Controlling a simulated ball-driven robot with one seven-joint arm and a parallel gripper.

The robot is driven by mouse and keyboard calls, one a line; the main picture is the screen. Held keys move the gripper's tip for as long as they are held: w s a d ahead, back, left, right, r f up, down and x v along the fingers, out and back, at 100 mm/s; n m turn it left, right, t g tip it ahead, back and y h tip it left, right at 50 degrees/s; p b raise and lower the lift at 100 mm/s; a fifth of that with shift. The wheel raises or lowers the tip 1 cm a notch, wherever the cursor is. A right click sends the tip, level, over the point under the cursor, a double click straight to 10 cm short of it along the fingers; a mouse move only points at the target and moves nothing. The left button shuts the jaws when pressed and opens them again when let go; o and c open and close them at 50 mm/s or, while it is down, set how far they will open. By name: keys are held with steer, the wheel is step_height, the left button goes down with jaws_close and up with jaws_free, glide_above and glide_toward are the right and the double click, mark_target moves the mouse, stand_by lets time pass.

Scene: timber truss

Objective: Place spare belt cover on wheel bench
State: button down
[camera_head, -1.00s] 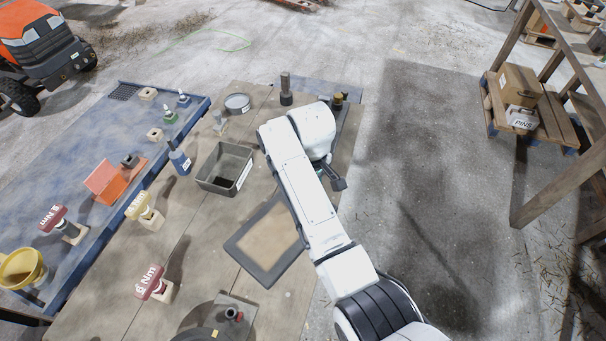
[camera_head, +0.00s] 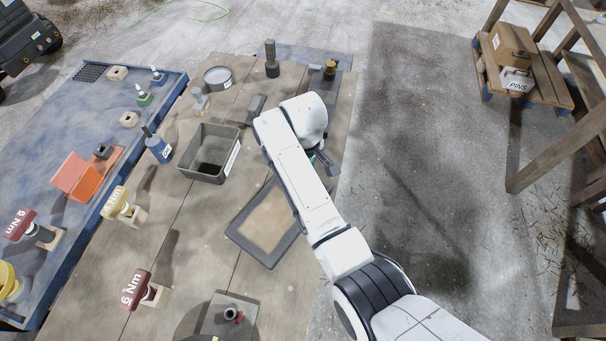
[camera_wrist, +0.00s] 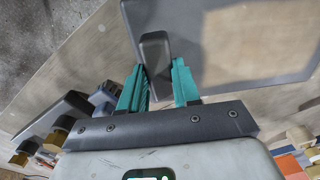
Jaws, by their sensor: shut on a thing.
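My gripper (camera_wrist: 158,68) has its two teal fingers closed on a dark grey, rounded block in the wrist view, which looks like the belt cover (camera_wrist: 154,47). The cover stands up between the fingertips, over or in front of the left part of a dark-framed beige panel (camera_wrist: 245,45). Whether it touches the panel cannot be told. In the head view my gripper (camera_head: 320,164) is mostly hidden by my arm, above the right side of the wooden-topped bench (camera_head: 190,235), and the cover cannot be made out. The framed panel (camera_head: 240,236) lies there on the bench top.
A grey open bin (camera_head: 205,175), a dark block (camera_head: 256,108), a round tin (camera_head: 217,77) and a red-topped tool marked 6 Nm (camera_head: 138,288) stand on the bench. A blue bench (camera_head: 85,115) adjoins at left. Bare floor (camera_head: 400,180) lies at right, before a pallet (camera_head: 545,85).

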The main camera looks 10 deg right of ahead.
steer(key=shift+w+f, duration=0.15)
steer(key=shift+f, duration=0.05)
steer(key=shift+r, duration=0.15)
steer(key=c, duration=1.3)
jaws_free()
steer(key=shift+f, duration=0.2)
steer(key=o, duration=0.5)
